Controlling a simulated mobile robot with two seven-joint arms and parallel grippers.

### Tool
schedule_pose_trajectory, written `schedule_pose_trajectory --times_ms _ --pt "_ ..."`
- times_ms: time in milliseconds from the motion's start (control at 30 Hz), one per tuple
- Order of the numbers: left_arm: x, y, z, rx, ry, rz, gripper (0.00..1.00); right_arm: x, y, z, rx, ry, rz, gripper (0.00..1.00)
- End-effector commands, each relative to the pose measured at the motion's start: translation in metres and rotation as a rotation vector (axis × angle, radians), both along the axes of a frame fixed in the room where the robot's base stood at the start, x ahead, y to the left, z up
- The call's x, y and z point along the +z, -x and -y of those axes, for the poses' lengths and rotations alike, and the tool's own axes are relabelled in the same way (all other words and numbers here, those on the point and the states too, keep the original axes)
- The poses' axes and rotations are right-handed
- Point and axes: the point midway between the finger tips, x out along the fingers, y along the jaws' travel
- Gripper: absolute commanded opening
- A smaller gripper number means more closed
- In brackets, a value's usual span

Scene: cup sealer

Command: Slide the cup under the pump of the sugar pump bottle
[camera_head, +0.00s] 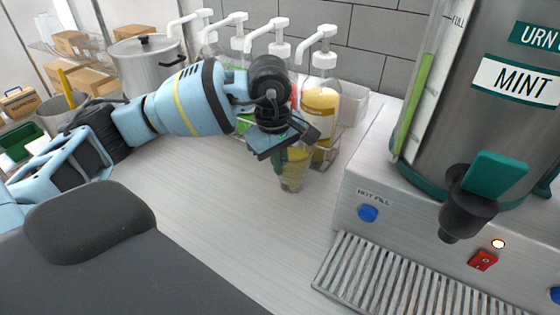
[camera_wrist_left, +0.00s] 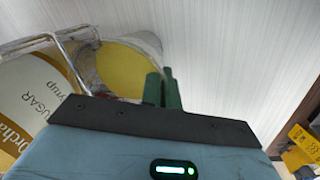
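The clear cup (camera_head: 293,180) with yellow contents stands on the counter, in front of the sugar pump bottle (camera_head: 321,103), which has a white pump and yellow syrup. In the left wrist view the cup (camera_wrist_left: 128,68) is beside the bottle's SUGAR label (camera_wrist_left: 35,95), with a wire rack edge between them. My left gripper (camera_head: 280,162) is at the cup's near left side and partly hides it. In the left wrist view its green fingers (camera_wrist_left: 163,88) are close together at the cup's edge, with nothing clearly held between them. My right gripper is not in view.
Several other pump bottles (camera_head: 238,60) stand in a row at the back left in a wire rack. A steel MINT urn (camera_head: 490,100) on a base with a drip grate (camera_head: 400,280) stands at the right. The counter (camera_head: 220,205) in front is clear.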

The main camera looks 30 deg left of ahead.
Motion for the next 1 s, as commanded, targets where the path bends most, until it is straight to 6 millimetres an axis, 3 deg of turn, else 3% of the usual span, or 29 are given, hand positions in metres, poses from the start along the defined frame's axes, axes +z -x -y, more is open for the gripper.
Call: schedule_pose_trajectory --times_ms 200,433,767,1000 --pt "0.001 0.000 0.000 0.000 0.001 0.002 0.00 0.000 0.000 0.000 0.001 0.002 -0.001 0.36" --pt "0.000 0.000 0.000 0.000 0.000 0.001 0.28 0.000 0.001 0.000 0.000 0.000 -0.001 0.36" --pt "0.004 0.000 0.000 0.000 0.001 0.002 0.28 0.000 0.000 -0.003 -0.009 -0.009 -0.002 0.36" --pt "0.038 0.003 -0.001 -0.001 0.002 0.005 0.28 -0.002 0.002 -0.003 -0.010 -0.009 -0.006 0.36"
